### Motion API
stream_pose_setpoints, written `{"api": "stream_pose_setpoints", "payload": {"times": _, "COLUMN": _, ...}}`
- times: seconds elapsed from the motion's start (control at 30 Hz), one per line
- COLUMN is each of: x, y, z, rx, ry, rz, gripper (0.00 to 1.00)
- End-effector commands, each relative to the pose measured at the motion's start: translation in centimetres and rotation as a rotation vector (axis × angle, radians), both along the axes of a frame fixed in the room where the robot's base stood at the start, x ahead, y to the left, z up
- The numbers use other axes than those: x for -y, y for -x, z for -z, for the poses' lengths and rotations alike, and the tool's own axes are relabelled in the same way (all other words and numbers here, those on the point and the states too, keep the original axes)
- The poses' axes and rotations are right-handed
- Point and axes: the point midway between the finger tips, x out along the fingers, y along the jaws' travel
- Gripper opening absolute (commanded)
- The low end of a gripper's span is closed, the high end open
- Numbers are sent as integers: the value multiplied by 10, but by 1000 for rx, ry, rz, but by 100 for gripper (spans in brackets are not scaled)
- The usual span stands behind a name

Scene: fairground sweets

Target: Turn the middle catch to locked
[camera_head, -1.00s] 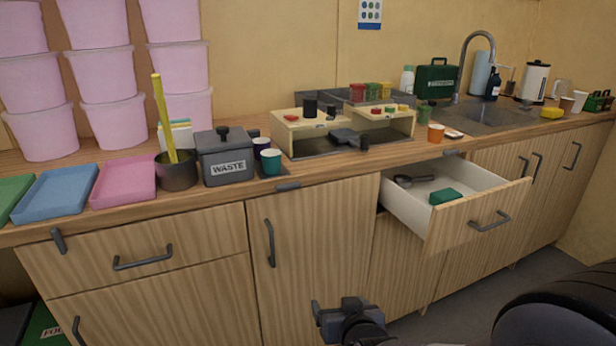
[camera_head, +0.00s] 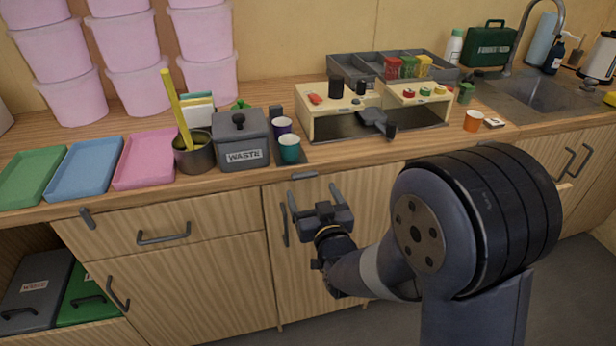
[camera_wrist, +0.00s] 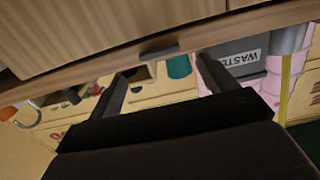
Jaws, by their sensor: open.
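The middle catch (camera_head: 304,175) is a small dark grey bar on the counter's front edge, above a cupboard door (camera_head: 335,250). It lies roughly level along the edge. In the wrist view the catch (camera_wrist: 159,51) shows just beyond my fingertips, between them in the picture. My gripper (camera_head: 314,196) is open and empty, just below and in front of the catch, fingers pointing up at the edge. In the wrist view my gripper (camera_wrist: 162,68) has its two fingers wide apart. I cannot see any contact. The left catch (camera_head: 87,218) hangs down, tilted.
On the counter behind the catch stand a waste bin (camera_head: 240,145), a teal cup (camera_head: 289,149) and a wooden stand (camera_head: 317,125). A door handle (camera_head: 284,226) sticks out left of my gripper. My arm hides much of the right-hand cabinet front.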

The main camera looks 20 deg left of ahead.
Motion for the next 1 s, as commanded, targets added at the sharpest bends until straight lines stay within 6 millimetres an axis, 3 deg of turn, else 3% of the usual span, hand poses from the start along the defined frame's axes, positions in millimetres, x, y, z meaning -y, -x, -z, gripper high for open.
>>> {"api": "stream_pose_setpoints", "payload": {"times": 0.3, "x": -24, "y": -40, "z": -1, "rx": 0, "ry": 0, "rz": 1, "gripper": 80}}
{"api": "stream_pose_setpoints", "payload": {"times": 0.77, "x": -30, "y": -49, "z": 0, "rx": -1, "ry": 1, "rz": 1, "gripper": 80}}
{"api": "stream_pose_setpoints", "payload": {"times": 1.0, "x": -30, "y": -49, "z": 0, "rx": 0, "ry": 0, "rz": 1, "gripper": 61}}
